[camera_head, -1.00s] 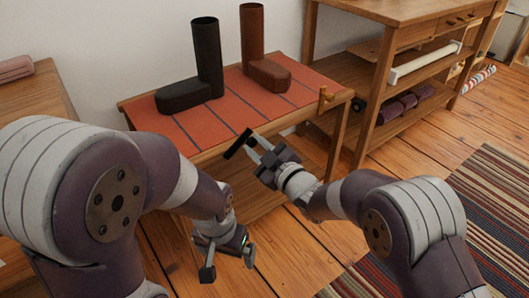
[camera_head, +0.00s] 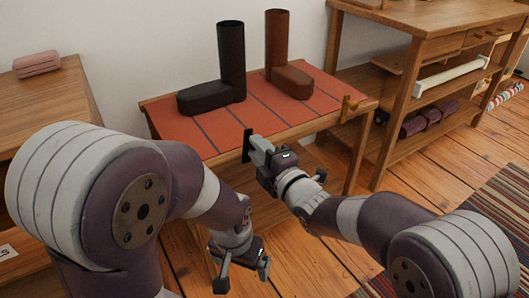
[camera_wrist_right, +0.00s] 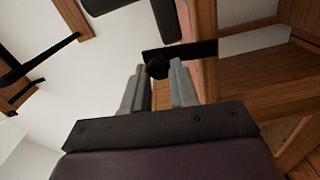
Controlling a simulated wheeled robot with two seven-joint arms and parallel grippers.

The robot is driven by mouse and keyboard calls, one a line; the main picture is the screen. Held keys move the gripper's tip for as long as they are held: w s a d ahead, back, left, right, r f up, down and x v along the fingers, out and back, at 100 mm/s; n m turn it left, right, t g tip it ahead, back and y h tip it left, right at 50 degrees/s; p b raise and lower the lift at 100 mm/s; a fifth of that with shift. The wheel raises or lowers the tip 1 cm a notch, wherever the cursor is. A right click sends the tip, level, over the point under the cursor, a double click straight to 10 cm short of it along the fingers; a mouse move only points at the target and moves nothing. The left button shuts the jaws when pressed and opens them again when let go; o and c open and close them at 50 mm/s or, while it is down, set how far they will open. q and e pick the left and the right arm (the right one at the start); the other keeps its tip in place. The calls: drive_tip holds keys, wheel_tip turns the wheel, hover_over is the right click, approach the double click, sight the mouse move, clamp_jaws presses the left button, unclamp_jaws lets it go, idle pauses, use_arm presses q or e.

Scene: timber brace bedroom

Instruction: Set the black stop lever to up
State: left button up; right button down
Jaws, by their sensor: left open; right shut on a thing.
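The black stop lever (camera_head: 247,146) stands upright at the front edge of the bench (camera_head: 291,133), as a short dark bar. My right gripper (camera_head: 257,149) is at the lever, with its fingers shut on it. In the right wrist view the lever's black bar (camera_wrist_right: 190,51) runs across the picture, and its round black knob (camera_wrist_right: 157,66) sits between the fingertips. The lever's mounting is hidden by the gripper. My left gripper (camera_head: 243,276) is open and empty, low in front of the bench and away from the lever.
A black boot-shaped object (camera_head: 205,97) and a brown one (camera_head: 290,80) stand on the bench's red striped top. A wooden hook (camera_head: 349,106) is at its right corner. A workbench (camera_head: 410,20) stands behind right, a wooden cabinet (camera_head: 32,95) at left.

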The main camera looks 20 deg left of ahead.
drive_tip(key=shift+s+a+f+n+b, duration=0.1)
drive_tip(key=shift+s+a+n+b, duration=0.2)
drive_tip(key=shift+n, duration=0.3)
drive_tip(key=c, duration=0.9)
unclamp_jaws()
